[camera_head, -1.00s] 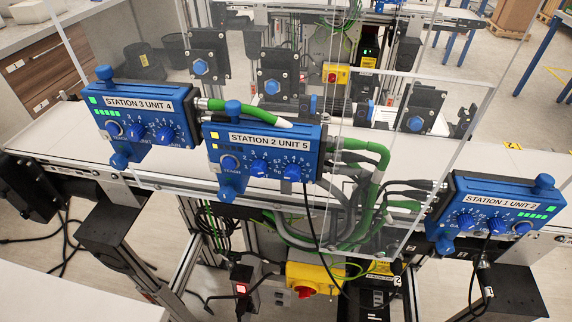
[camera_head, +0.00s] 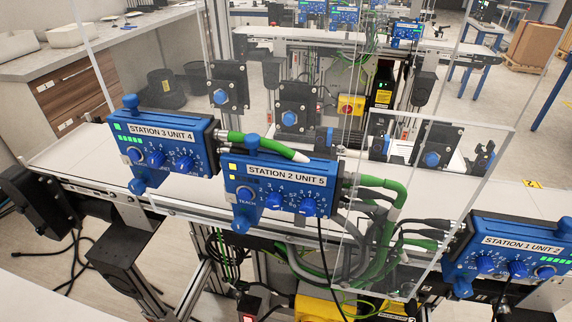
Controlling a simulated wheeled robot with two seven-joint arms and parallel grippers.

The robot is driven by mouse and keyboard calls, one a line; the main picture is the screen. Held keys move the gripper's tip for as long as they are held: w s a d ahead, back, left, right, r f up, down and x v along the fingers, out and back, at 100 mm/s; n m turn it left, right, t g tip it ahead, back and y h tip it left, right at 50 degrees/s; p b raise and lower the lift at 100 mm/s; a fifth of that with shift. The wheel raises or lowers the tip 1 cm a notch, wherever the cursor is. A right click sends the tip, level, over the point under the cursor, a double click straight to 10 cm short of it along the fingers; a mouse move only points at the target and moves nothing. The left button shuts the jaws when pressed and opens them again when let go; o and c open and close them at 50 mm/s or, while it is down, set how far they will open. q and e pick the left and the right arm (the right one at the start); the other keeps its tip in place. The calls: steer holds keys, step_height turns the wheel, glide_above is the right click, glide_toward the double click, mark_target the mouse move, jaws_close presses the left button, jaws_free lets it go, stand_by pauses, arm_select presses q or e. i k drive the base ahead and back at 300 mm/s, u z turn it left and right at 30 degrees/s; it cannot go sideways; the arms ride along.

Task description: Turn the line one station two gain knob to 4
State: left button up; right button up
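On the near line, the blue box labelled STATION 2 UNIT 5 (camera_head: 282,187) is mounted at the conveyor's front edge. It has a left button marked TEACH (camera_head: 243,194), a middle knob (camera_head: 274,200) and a right knob (camera_head: 308,207). Knob captions and pointer settings are too small to read surely. Two lamps at its upper left glow yellow. Which line is line one is unclear. Neither gripper is in view.
STATION 3 UNIT 4 (camera_head: 163,142) sits to the left, and STATION 1 UNIT 2 (camera_head: 515,252) to the right. A clear panel (camera_head: 455,200) and green and grey cables (camera_head: 385,215) crowd the right side of station 2. A yellow "2" tag (camera_head: 533,184) lies on the near line.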

mark_target(309, 206)
steer(key=u, duration=0.5)
steer(key=k, duration=0.8)
steer(key=u, duration=0.65)
